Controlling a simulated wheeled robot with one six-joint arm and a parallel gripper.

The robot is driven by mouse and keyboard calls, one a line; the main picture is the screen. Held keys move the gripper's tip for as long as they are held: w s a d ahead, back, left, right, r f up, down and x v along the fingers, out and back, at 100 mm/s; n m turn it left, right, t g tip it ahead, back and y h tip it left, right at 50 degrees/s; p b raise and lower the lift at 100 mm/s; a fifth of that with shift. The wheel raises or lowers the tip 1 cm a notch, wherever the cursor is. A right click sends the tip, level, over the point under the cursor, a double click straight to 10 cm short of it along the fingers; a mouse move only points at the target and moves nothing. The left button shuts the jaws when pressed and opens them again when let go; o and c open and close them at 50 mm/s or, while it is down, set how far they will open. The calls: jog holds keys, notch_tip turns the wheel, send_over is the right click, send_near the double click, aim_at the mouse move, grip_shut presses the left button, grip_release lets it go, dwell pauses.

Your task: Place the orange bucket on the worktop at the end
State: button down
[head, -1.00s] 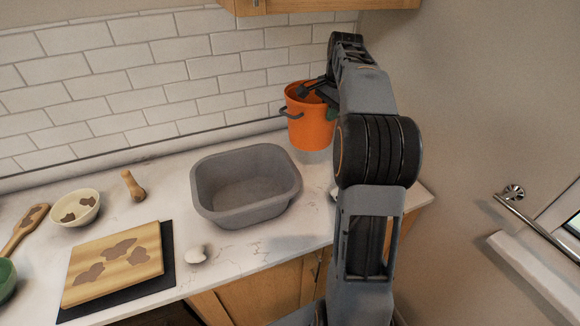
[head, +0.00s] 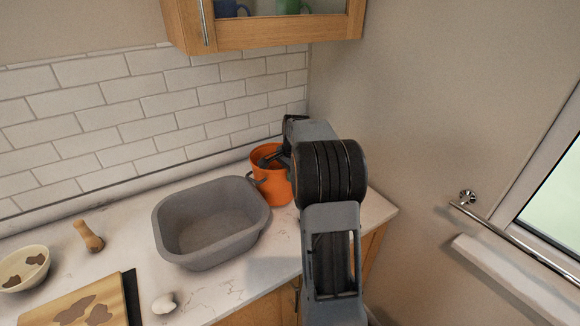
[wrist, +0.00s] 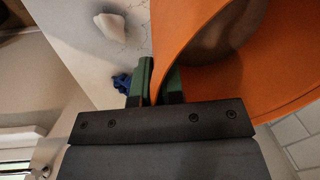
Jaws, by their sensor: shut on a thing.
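The orange bucket (head: 275,188) is upright at the right end of the white worktop (head: 345,222), near the back wall and just right of the grey tub. It also shows in the wrist view (wrist: 185,30). My gripper (wrist: 157,85) is shut on the bucket's rim, one green finger on each side of the wall. In the head view my arm covers the bucket's right side and most of the gripper. The bucket's base is low over the worktop; I cannot tell whether it touches.
The grey tub (head: 212,220) stands close beside the bucket. A small white lump (head: 164,303), a wooden tool (head: 88,236), a bowl (head: 25,268) and a board (head: 85,306) lie left. A wall cabinet (head: 285,32) hangs above.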

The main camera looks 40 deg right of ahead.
aim_at(290, 190)
jog(key=shift+f+p, duration=0.3)
jog(key=shift+f, duration=2)
jog(key=c, duration=1.6)
grip_release()
jog(key=shift+s+f, duration=0.1)
jog(key=shift+f, duration=0.1)
jog(key=o, duration=0.4)
jog(key=shift+c, duration=0.2)
jog(key=shift+r, duration=0.1)
